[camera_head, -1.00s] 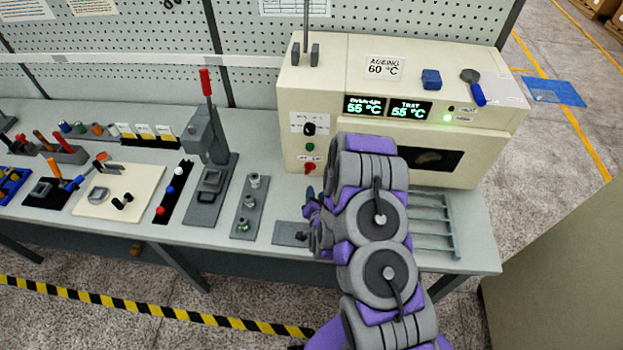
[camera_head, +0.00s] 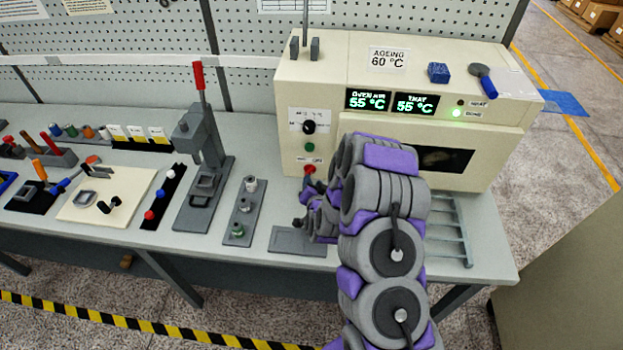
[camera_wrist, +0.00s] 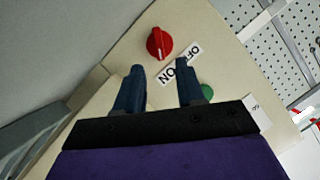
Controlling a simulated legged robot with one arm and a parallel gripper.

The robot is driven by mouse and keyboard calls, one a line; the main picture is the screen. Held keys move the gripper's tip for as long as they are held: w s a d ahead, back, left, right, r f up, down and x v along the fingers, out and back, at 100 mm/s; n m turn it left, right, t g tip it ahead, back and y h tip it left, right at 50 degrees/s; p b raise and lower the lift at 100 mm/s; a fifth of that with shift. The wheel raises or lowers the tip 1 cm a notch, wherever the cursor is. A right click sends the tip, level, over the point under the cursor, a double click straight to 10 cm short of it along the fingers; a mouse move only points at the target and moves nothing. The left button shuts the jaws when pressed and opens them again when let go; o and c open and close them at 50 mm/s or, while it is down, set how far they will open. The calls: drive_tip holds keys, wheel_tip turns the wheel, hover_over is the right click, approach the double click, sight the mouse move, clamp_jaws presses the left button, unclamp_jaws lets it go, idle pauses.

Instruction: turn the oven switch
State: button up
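The cream oven (camera_head: 300,92) stands at the back right of the bench. Its red switch (camera_wrist: 159,43) shows in the wrist view just beyond my fingertips, beside an OFF/ON label (camera_wrist: 182,66). In the head view the red switch (camera_head: 309,169) sits low on the oven's left front panel, just above my gripper (camera_head: 307,186). In the wrist view my gripper (camera_wrist: 160,76) is open with two blue fingers apart and nothing between them. The switch is not between the fingers. My arm hides part of the oven front.
A green button (camera_head: 309,147) and a black knob (camera_head: 309,127) sit above the red switch. A grey lever press (camera_head: 203,150) and a plate with several small parts (camera_head: 245,212) stand to the left. A wire rack (camera_head: 450,230) lies at right.

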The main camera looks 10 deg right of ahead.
sight(311, 173)
drive_tip(key=shift+x, duration=2.7)
clamp_jaws()
